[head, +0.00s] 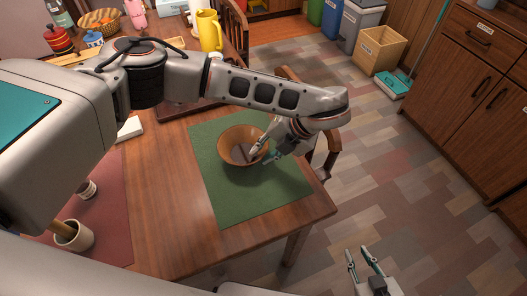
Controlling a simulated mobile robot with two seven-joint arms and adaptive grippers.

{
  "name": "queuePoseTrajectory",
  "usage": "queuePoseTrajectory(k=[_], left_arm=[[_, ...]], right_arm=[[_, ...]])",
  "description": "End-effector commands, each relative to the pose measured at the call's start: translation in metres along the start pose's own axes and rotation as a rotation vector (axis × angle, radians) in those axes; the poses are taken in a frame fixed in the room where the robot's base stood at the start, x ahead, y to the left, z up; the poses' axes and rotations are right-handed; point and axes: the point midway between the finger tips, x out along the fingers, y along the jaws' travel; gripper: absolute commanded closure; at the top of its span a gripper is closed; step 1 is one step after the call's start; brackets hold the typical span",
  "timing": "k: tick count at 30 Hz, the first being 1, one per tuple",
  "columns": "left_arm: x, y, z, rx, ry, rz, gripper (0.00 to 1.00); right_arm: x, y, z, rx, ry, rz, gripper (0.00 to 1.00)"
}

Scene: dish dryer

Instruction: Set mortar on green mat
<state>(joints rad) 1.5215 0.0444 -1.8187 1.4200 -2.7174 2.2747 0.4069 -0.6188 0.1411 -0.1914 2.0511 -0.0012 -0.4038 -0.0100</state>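My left arm reaches across the table from the left. My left gripper (262,156) is at the bowl's right side, with one finger over the inside and the other outside the rim. Whether it pinches the wall cannot be told. My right gripper (363,257) is low at the bottom edge, off the table, with its fingers apart and empty.
A yellow pitcher (209,32) stands farther back. A chair (328,157) is at the table's right edge.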

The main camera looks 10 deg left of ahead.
Motion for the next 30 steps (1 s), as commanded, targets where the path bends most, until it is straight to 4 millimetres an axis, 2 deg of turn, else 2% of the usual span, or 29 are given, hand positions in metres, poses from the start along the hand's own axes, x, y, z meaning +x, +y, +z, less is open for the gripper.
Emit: queuePoseTrajectory(k=[5,12,18,24,30], left_arm=[[-0.020,0.002,0.002,-0.001,-0.007,0.000,0.79],[-0.069,0.003,0.002,-0.002,-0.007,0.002,0.79],[-0.104,0.002,0.001,-0.001,-0.006,0.001,0.79],[-0.120,0.001,0.001,0.000,-0.001,0.000,0.79],[-0.122,0.001,0.000,0.000,0.000,0.000,0.79]], right_arm=[[-0.001,0.001,-0.003,0.000,0.002,0.001,0.76],[-0.003,0.001,-0.009,0.005,0.009,0.000,0.76],[-0.005,0.000,-0.010,0.009,0.010,-0.003,0.76],[-0.005,-0.002,-0.009,0.011,0.007,-0.005,0.76],[-0.005,-0.002,-0.007,0.011,0.004,-0.007,0.76]])
